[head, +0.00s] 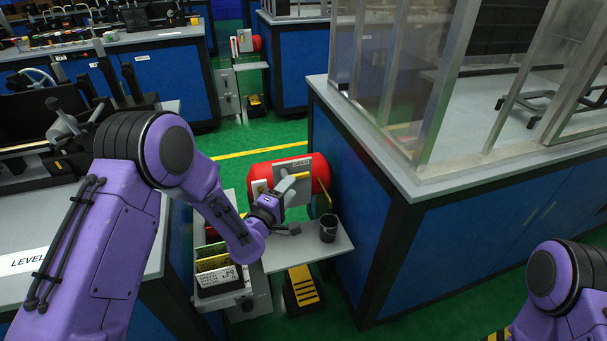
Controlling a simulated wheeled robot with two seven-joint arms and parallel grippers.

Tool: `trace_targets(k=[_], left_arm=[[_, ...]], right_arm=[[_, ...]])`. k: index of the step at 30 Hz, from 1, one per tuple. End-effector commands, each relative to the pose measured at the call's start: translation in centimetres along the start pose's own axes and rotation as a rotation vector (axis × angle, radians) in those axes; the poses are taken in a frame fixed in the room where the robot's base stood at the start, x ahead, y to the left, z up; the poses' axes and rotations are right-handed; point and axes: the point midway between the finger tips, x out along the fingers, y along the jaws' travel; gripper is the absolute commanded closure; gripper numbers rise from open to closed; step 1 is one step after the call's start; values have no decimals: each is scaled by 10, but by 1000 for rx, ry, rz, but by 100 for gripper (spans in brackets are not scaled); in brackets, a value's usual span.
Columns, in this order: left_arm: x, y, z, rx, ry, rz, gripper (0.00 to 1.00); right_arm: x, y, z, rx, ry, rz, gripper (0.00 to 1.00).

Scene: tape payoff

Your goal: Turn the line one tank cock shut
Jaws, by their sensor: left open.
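A red tank (320,169) lies on its side beside the blue bench, with a pale plate (298,163) on its front. A yellow lever (296,177), which looks like the tank cock's handle, shows in front of the plate and points sideways. My left gripper (284,189) is in front of the tank, with its tip close to the yellow lever. It is open; I cannot tell whether it touches the lever. The gripper and wrist hide part of the tank's front. Only part of my right arm shows at the lower right; its gripper is out of view.
A small shelf (290,258) below the tank carries a dark cup (328,228). A box of labelled cards (216,270) stands left of it. A blue bench with clear panels (385,60) closes the right side. Another red tank (256,43) stands farther back.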

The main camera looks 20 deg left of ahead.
Motion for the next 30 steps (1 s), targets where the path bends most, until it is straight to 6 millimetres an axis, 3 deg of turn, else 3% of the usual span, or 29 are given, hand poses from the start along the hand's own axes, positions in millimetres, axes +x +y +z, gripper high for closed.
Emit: trace_targets(k=[10,20,21,24,25,30], left_arm=[[61,1,4,1,-6,0,57],[71,0,2,2,-3,-2,57],[71,0,2,2,-3,-2,61],[70,0,2,2,-2,-2,93],[70,0,1,2,-2,-2,100],[70,0,1,2,-1,-3,100]], right_arm=[[-5,1,-2,0,-1,0,57],[-5,1,-2,0,0,0,57],[-5,1,-2,0,0,0,57],[-5,1,-2,0,0,0,57],[-5,0,-2,0,0,0,57],[-6,1,-2,0,0,0,57]])
